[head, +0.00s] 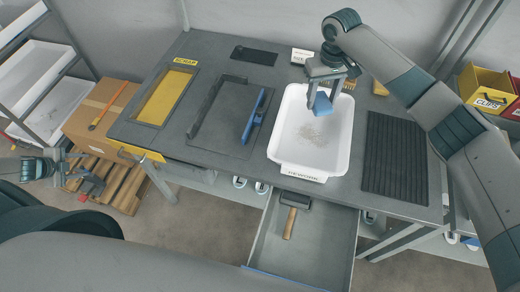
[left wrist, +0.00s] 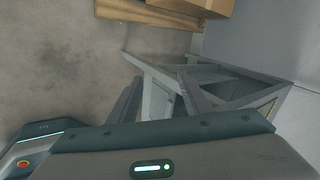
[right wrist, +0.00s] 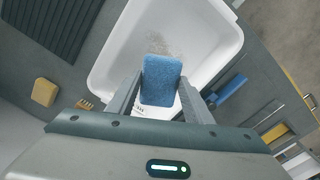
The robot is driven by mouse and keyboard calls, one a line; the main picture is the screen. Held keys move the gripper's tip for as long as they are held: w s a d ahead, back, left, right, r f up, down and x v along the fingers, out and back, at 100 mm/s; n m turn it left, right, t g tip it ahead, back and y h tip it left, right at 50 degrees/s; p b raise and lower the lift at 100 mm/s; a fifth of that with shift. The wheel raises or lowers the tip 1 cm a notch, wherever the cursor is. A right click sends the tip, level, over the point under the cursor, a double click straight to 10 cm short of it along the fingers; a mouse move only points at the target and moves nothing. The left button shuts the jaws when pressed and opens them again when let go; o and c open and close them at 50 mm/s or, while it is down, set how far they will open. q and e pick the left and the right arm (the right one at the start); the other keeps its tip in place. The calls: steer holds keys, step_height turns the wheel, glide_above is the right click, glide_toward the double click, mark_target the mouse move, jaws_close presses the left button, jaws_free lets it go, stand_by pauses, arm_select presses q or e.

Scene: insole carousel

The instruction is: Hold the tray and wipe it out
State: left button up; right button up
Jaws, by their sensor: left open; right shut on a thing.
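The white tray (head: 283,150) sits on the grey workbench, with a patch of light brown crumbs (head: 315,134) on its floor. My right gripper (head: 327,92) is over the far right part of the tray, shut on a blue sponge (head: 322,104). In the right wrist view the sponge (right wrist: 161,80) is between the fingers, with the crumbs (right wrist: 158,44) just beyond it. I cannot tell whether the sponge touches the tray. My left gripper (head: 68,169) is open and empty, left of the bench and away from the tray.
A blue-handled tool (head: 254,116) lies left of the tray, and a black ribbed mat (head: 394,155) lies right of it. A yellow scrap opening (head: 166,97) is at the bench's left. A cardboard box (head: 98,112) stands beyond.

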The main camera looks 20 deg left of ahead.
arm_select(q)
step_height(320, 180, up, 13)
steer(key=w+a+m, duration=0.2)
steer(key=m, duration=0.2)
steer(key=w+d+r+m+t+h, duration=0.1)
steer(key=w+d+r+m+h, duration=0.2)
steer(key=w+d+m, duration=0.7)
steer(key=w+d+r+m+h, duration=0.35)
steer(key=w+d, duration=0.35)
steer(key=d, duration=0.7)
steer(key=d+f+m+g+h, duration=0.1)
steer(key=d+m+g+h, duration=0.1)
steer(key=d+m, duration=0.5)
steer(key=s+d+f+m+g+h, duration=0.1)
steer(key=d+m, duration=0.6)
steer(key=d, duration=1.3)
steer(key=s+d+f+m+g+h, duration=0.1)
steer(key=d+f+m+g+h, duration=0.2)
steer(key=d+m, duration=0.4)
steer(key=shift+d+f+g+h, duration=0.15)
steer(key=shift+d+g+h, duration=0.2)
steer(key=shift+d, duration=1.45)
steer(key=shift+d+f+g+h, duration=0.15)
steer(key=shift+d+h, duration=0.25)
steer(key=shift+d, duration=1.4)
steer(key=shift+s+d+m, duration=0.15)
steer(key=shift+d+m, duration=0.1)
